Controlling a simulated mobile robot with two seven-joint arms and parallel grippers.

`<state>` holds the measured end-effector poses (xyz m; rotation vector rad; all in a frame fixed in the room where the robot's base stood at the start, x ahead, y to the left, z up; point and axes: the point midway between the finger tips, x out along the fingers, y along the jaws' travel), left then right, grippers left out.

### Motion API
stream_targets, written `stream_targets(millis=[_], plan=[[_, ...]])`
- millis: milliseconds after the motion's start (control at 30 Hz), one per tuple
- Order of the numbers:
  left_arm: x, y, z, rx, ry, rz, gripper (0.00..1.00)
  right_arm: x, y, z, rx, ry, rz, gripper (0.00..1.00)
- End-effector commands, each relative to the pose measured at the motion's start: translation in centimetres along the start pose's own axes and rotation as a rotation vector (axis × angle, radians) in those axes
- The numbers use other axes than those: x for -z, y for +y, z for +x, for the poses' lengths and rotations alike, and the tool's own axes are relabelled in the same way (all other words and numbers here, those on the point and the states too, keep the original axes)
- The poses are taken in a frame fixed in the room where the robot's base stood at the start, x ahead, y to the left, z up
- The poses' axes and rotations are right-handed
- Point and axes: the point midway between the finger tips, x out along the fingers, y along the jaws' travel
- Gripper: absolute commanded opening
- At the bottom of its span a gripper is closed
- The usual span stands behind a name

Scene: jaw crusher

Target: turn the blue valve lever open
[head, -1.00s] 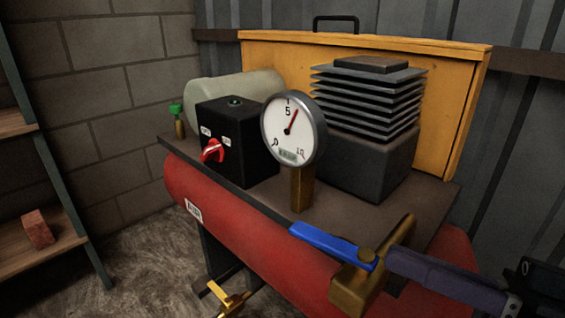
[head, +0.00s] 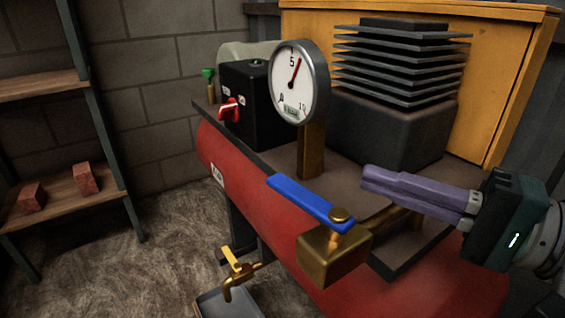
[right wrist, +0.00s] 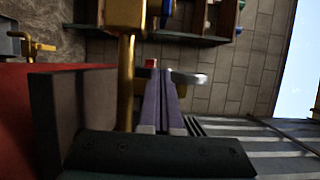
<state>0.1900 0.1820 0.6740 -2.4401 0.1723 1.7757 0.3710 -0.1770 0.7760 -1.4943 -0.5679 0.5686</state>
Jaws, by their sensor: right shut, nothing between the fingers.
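The blue valve lever (head: 308,203) sits on a brass valve body (head: 333,255) at the front right of the red tank. Its free end points up and left in the head view, along the tank's length. My right gripper (head: 368,180), with purple fingers, is shut and empty. In the head view its tips show to the right of the lever, apart from it, above the tank's top plate. My left gripper is not in view.
A pressure gauge (head: 299,82) on a brass post stands behind the lever. A black switch box (head: 255,105) and a finned dark block (head: 395,120) are on the plate (head: 350,170). A brass tap (head: 238,265) is below left. A shelf with bricks (head: 87,178) stands left.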

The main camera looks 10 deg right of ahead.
Motion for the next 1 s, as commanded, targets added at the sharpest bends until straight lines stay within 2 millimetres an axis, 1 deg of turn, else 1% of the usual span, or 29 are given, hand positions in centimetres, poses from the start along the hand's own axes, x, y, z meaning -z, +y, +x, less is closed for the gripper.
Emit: stream_targets(millis=[33,100,167,200,333,500,1000], plan=[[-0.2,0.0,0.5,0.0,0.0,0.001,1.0,0.0,0.1,1.1,0.007,0.0,-0.002,0.0],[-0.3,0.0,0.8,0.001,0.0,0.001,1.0,0.0,0.1,2.4,0.007,-0.001,-0.001,0.0],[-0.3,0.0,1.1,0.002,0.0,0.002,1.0,0.0,0.1,3.3,0.005,-0.001,-0.003,0.0],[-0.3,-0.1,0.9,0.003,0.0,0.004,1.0,-0.6,0.0,3.5,0.003,-0.002,0.003,0.0],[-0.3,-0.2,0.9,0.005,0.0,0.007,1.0,-2.4,0.0,3.8,0.002,-0.001,0.003,0.0],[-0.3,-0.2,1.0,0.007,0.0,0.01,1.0,-3.7,0.0,4.1,0.001,0.0,0.001,0.0],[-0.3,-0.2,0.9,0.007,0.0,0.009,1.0,-4.0,-0.1,4.0,-0.001,0.0,0.0,0.0]])
